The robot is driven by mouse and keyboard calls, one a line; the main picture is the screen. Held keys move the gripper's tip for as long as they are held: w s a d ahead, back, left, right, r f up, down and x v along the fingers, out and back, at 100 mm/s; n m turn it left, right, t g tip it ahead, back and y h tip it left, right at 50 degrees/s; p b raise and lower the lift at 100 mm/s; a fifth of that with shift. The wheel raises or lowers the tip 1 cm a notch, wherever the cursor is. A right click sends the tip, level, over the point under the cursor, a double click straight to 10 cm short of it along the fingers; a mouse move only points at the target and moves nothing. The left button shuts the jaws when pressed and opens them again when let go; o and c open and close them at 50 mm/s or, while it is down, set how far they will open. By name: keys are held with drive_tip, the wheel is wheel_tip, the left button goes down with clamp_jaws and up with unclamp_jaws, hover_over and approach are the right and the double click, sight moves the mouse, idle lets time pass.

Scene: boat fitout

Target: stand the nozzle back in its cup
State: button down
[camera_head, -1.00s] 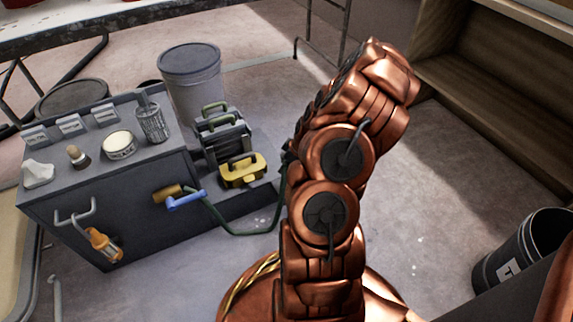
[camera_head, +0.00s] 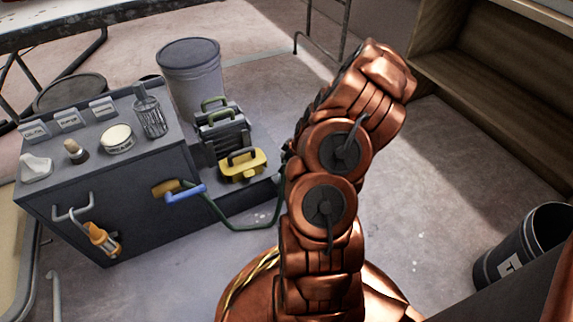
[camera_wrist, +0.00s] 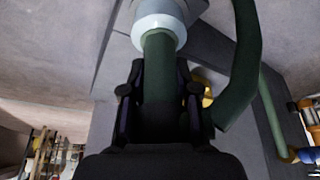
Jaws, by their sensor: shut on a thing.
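My gripper (camera_wrist: 160,85) is shut on a dark green shaft (camera_wrist: 158,65), which I take for the nozzle's grip. The shaft runs up to a pale collar (camera_wrist: 160,25) at the top of the wrist view; whether that collar is part of the nozzle or its cup, I cannot tell. In the head view my arm hides gripper and nozzle. A green hose (camera_head: 235,226) runs from the blue-handled valve (camera_head: 185,192) to behind my arm; it also curves right of the gripper in the wrist view (camera_wrist: 243,60). A wire-mesh holder (camera_head: 151,118) stands on the grey cabinet (camera_head: 110,190).
The cabinet top also holds a round tin (camera_head: 118,139), a small brush (camera_head: 75,151) and a white piece (camera_head: 37,168). A dark bin (camera_head: 520,245) is at right. The floor between is clear.

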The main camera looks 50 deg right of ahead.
drive_tip(key=c, duration=0.8)
unclamp_jaws()
drive_tip(key=shift+f, duration=0.1)
drive_tip(key=shift+v, duration=5.95)
drive_tip(key=shift+a, duration=0.1)
